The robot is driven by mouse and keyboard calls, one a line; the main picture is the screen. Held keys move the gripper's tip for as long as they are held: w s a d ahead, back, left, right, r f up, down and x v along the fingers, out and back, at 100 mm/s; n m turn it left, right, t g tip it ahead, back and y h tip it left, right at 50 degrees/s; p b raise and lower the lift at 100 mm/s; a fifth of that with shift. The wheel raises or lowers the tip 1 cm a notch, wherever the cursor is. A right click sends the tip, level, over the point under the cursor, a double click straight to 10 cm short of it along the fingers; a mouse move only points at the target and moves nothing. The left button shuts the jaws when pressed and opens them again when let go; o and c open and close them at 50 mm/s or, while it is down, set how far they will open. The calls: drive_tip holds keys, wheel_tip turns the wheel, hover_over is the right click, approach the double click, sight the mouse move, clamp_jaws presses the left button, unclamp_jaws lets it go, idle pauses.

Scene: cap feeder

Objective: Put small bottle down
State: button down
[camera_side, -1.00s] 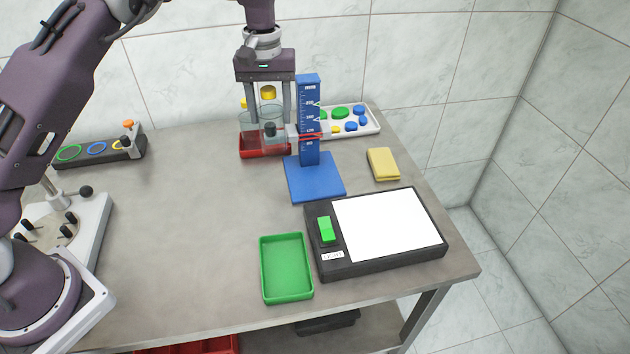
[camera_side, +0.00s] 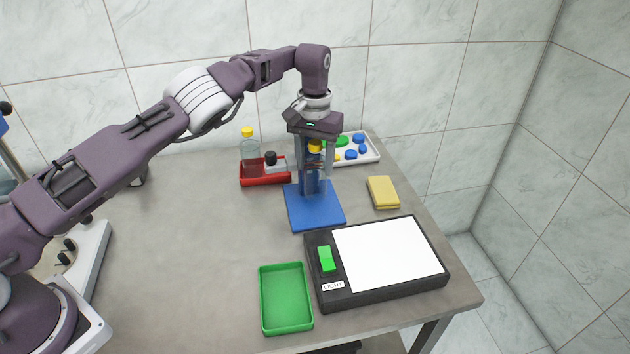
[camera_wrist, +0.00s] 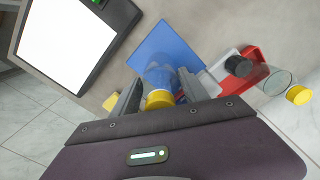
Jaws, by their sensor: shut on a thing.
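My gripper (camera_side: 314,178) points down over the blue stand and is shut on the small bottle, whose yellow cap (camera_side: 315,147) shows between the fingers. In the wrist view the cap (camera_wrist: 160,99) sits between my fingertips, with the clear bottle body below it against the blue base. The stand's square blue base plate (camera_side: 318,217) lies under my gripper; its scaled column is mostly hidden behind the fingers. I cannot tell whether the bottle's bottom touches the plate.
A red tray (camera_side: 265,183) left of the stand holds a larger yellow-capped bottle (camera_side: 250,158) and a black-capped bottle (camera_side: 271,159). A white tray of caps (camera_side: 373,157) is behind right. A yellow sponge (camera_side: 382,191), light pad (camera_side: 390,254) and green tray (camera_side: 286,300) surround the stand's right and front.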

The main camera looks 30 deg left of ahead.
sight(315, 178)
drive_tip(key=shift+f, duration=2.35)
drive_tip(key=shift+f, duration=0.15)
drive_tip(key=c, duration=0.6)
unclamp_jaws()
wheel_tip(315, 178, up, 8)
drive_tip(key=shift+f, duration=0.1)
